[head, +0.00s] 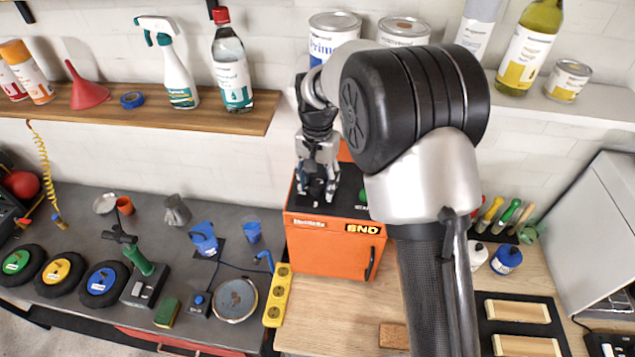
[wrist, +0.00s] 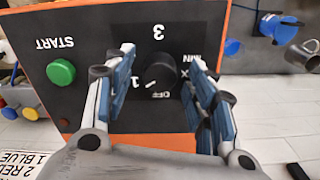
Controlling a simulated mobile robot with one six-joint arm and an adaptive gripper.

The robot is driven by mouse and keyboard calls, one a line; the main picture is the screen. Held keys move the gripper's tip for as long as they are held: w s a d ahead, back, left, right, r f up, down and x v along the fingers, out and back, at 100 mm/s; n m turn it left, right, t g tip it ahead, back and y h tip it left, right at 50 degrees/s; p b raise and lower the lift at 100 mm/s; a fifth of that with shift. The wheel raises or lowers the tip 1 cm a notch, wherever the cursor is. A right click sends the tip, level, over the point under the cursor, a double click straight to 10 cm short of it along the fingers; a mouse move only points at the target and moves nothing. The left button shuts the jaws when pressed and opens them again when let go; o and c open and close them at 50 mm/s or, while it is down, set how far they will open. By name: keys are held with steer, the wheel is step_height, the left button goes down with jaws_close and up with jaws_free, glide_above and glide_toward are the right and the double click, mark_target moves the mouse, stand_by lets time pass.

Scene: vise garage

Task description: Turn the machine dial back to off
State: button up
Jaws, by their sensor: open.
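The orange machine (head: 330,262) stands on the wooden bench, with a dark control panel on top. In the wrist view its black round dial (wrist: 160,72) appears upside down, among the marks 1, 3, OFF and MIN. A white pointer line on the dial points down-left, between OFF and 1. My gripper (wrist: 163,56) is open, with one finger on each side of the dial; I cannot tell whether they touch it. In the head view my gripper (head: 318,185) is over the panel's left part and mostly hides the dial.
A green START button (wrist: 61,72) is beside the dial. A shelf (head: 150,108) with bottles is behind. Wooden bench in front of the machine is largely clear.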

steer(key=shift+f, duration=0.3)
steer(key=shift+c, duration=0.5)
steer(key=c, duration=1)
